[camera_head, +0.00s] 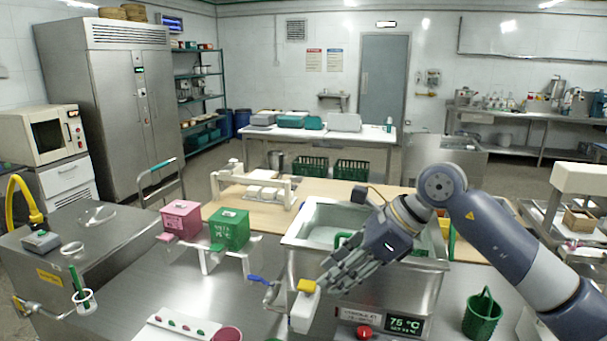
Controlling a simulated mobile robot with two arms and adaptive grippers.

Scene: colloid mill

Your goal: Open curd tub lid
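No label marks the curd tub, so I cannot tell which container it is. A pink box (181,219) and a green box (230,230), both with lids on, stand on a white stand left of the steel bath. A white container with a yellow top (304,309) stands at the bath's front left corner. My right gripper (326,286) reaches in from the right over the bath, its fingers pointing down and left, close beside the white container. I cannot tell whether they touch it or how far they are closed. My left gripper is out of view.
The steel bath (432,283) has a 75 °C display and a red knob in front. A blue-handled valve (260,281) sticks out at its left. A green basket (483,315) stands at right. A white tray (180,327) lies in front. The steel counter between is partly clear.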

